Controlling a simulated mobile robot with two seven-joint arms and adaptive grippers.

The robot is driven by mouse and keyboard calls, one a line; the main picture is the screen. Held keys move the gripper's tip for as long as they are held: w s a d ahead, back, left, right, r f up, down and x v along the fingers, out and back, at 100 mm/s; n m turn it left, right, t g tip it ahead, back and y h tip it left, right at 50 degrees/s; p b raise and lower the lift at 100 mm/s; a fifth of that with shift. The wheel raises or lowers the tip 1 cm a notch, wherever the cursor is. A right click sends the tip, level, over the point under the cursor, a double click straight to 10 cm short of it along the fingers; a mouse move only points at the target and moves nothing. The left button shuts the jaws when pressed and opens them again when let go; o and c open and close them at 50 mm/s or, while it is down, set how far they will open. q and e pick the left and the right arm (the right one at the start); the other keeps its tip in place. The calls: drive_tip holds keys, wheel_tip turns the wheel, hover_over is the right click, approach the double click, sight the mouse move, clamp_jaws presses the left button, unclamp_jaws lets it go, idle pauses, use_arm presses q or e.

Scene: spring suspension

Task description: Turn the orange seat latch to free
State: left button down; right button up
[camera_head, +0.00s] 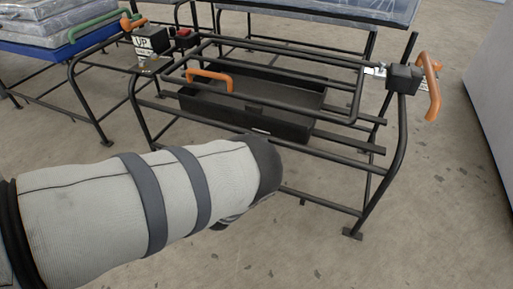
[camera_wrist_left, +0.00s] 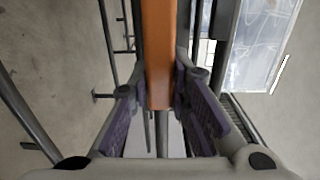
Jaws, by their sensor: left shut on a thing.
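In the left wrist view, an orange bar (camera_wrist_left: 157,45) runs down between the purple pads of my left gripper (camera_wrist_left: 160,92), which is shut on it. In the head view the gripper itself is hidden behind my grey-sleeved left arm. Orange handles show on the right side of the black frame (camera_head: 431,84), on the dark tray (camera_head: 210,79) and at the upper left (camera_head: 133,22). I cannot tell whether the held bar is one of these. My right gripper is in neither view.
The black tube frame (camera_head: 335,204) stands on a bare concrete floor (camera_head: 400,240). Plastic-wrapped cushions (camera_head: 60,22) lie on a rack at the upper left. A grey panel (camera_head: 493,70) stands at the right.

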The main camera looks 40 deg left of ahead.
use_arm(q)
drive_tip(key=c, duration=1.5)
unclamp_jaws()
drive_tip(key=shift+s+a, duration=0.1)
drive_tip(key=shift+a, duration=0.05)
drive_tip(key=v, duration=1.2)
